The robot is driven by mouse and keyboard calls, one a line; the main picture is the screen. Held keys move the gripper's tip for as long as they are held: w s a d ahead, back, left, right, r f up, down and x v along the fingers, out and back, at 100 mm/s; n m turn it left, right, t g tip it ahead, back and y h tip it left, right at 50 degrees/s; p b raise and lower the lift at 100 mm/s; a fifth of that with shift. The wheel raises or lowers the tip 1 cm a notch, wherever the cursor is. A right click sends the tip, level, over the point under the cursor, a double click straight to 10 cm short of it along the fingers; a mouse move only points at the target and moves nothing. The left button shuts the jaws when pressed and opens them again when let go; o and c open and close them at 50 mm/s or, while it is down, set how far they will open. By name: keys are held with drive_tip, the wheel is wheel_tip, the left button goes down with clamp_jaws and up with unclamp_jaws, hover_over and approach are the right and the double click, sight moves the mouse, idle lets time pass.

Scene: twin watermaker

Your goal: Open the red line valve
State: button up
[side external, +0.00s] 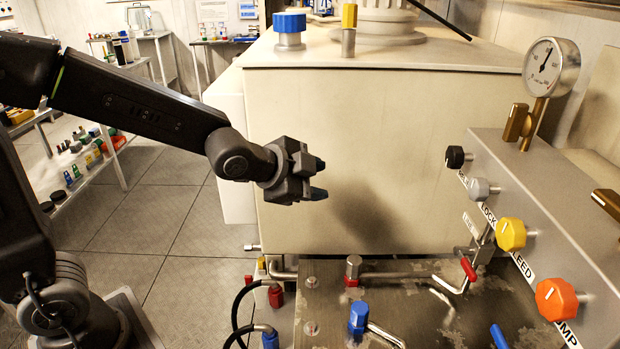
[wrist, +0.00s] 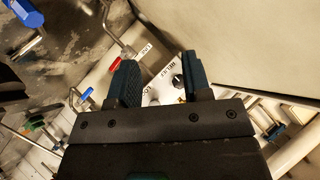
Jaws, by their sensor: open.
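The red line valve handle (side external: 468,268) is a small red lever on a metal pipe, at the foot of the grey control panel. In the wrist view the red handle (wrist: 115,63) shows just left of my left finger's tip, near a white label. My gripper (side external: 318,178) is open and empty, in front of the cream tank. It is up and to the left of the valve in the side view, well apart from it. In the wrist view its two dark fingers (wrist: 160,75) stand apart with nothing between them but the distant panel.
The panel (side external: 480,160) carries black, grey, yellow and orange knobs and a pressure gauge (side external: 551,67). Blue-handled valve (side external: 359,317) and a red-based fitting (side external: 352,270) stand on the metal deck. The cream tank (side external: 400,150) is behind. Open air lies between gripper and panel.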

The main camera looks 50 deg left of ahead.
drive_tip(key=shift+s+a+r+n, duration=0.1)
drive_tip(key=shift+s+a+n, duration=0.1)
drive_tip(key=shift+s+n, duration=0.1)
idle(0.4)
drive_tip(key=m+t+h, duration=0.2)
drive_tip(key=m+h, duration=0.9)
drive_tip(key=m, duration=0.4)
approach(466, 270)
drive_tip(key=x, duration=1.2)
drive_tip(key=shift+w+d, duration=0.2)
drive_tip(key=shift+d, duration=0.1)
drive_tip(key=shift+c, duration=0.4)
clamp_jaws()
